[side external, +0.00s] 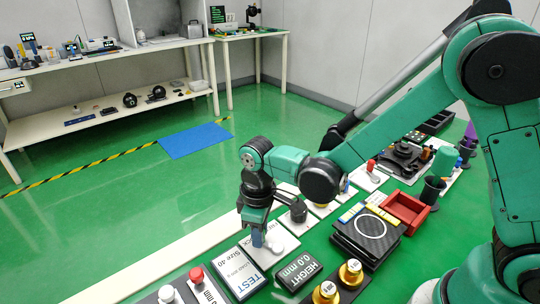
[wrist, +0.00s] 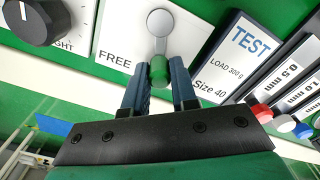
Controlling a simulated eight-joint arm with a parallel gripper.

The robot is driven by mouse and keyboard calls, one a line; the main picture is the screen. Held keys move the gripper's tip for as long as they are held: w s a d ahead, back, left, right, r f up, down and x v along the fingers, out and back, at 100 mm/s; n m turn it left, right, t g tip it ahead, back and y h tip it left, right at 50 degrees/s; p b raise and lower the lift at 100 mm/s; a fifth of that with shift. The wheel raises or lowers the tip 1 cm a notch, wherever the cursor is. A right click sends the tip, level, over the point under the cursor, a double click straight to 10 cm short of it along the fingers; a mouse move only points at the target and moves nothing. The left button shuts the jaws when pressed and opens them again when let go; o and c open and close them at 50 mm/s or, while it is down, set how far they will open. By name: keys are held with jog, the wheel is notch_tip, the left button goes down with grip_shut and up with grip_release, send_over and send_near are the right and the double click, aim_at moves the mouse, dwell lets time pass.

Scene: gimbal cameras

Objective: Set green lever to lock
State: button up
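The lever (wrist: 160,22) shows in the wrist view as a pale grey arm on a white panel (wrist: 130,15), with a round pivot at the top and a green knob (wrist: 158,68) at its lower end. The knob end lies beside the printed word FREE. My gripper (wrist: 158,75) has its two blue fingers on either side of the green knob; whether they press on it I cannot tell. In the side external view my gripper (side external: 258,236) points down at the panel (side external: 284,243), and its fingers hide most of the lever.
A black knob (wrist: 38,20) is on the neighbouring panel at left. A red tray (side external: 406,212) and a black platform (side external: 370,232) stand farther right.

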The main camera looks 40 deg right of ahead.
grip_shut()
jog(key=shift+s+a+n, duration=0.1)
jog(key=shift+a+n, duration=0.1)
jog(key=shift+n, duration=0.5)
jog(key=o, duration=0.7)
grip_release()
jog(key=shift+c, duration=0.2)
jog(key=shift+r, duration=2.8)
